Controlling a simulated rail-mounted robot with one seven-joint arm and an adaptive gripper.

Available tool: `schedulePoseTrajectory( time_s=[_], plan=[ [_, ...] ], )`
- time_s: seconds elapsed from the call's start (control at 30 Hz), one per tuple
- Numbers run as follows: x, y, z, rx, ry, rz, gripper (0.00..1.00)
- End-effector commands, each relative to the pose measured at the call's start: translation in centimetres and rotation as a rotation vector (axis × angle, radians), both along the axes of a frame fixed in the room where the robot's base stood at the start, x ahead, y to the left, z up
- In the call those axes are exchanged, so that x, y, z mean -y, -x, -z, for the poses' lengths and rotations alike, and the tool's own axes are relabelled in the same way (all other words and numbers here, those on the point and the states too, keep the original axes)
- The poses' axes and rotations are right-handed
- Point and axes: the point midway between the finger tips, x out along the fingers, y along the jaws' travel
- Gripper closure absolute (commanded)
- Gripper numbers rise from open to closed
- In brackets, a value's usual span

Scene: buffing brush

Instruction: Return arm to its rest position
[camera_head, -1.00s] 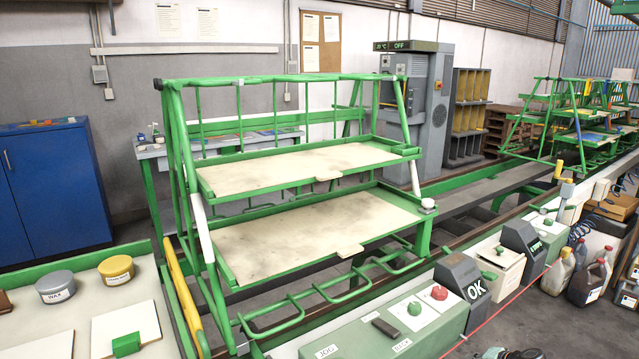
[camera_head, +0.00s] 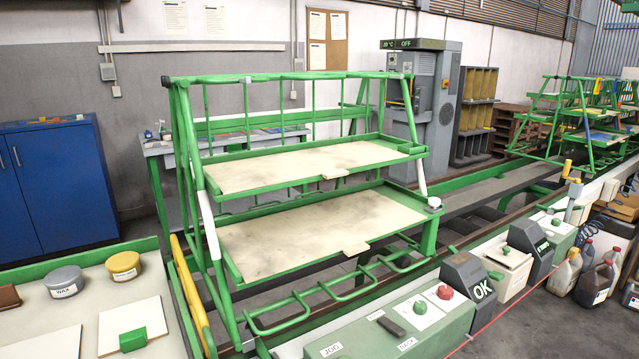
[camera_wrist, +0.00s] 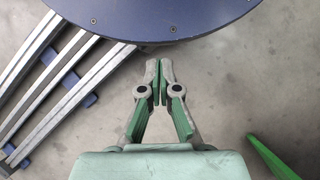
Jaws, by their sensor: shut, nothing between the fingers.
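My gripper (camera_wrist: 157,82) shows in the wrist view, with grey and green fingers. Its fingertips meet and nothing is between them. It points down over a bare grey concrete floor (camera_wrist: 235,90). The head view does not show my gripper, so its place relative to the rack cannot be told there.
A green two-shelf rack (camera_head: 296,78) with bare boards stands in the middle. A green-grey control box (camera_head: 385,335) with red and green buttons is in front. A bench (camera_head: 28,300) with a wax tin (camera_head: 65,282) is at left, beside a blue cabinet (camera_head: 55,190).

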Motion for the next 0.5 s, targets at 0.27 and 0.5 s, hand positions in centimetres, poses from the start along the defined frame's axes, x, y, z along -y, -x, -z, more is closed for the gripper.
schedulePoseTrajectory(
  time_s=[0.27,0.5],
  plan=[
    [-2.5,4.4,0.2,-0.074,-0.006,-0.119,1.00],
    [-2.4,4.3,-4.5,-0.072,-0.007,-0.109,1.00]
  ],
)
